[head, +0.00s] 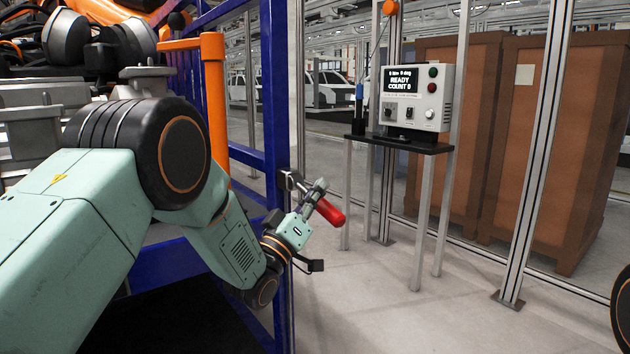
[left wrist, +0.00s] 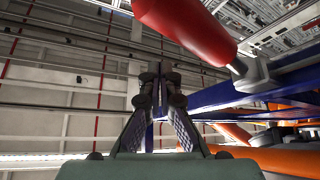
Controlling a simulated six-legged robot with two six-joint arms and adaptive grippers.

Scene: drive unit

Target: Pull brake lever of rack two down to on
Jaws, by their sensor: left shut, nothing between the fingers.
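The brake lever has a red handle (head: 330,212) and a metal bracket (head: 288,181) on the blue rack post. In the head view the handle slopes down to the right from the bracket, partly behind my gripper. My left gripper (head: 319,187) is shut and empty, close to the handle and overlapping it in the picture. In the left wrist view the fingertips of my left gripper (left wrist: 160,76) meet, and the red handle (left wrist: 188,28) lies above them, outside the fingers. Whether they touch it I cannot tell. My right gripper is not in view.
The blue rack frame (head: 284,80) stands left of the lever, with an orange post (head: 214,100) behind. A control box (head: 412,97) reading READY sits on a small stand (head: 404,143). Tall brown crates (head: 548,140) stand behind an aluminium post (head: 542,150). The floor (head: 420,310) right of the lever is clear.

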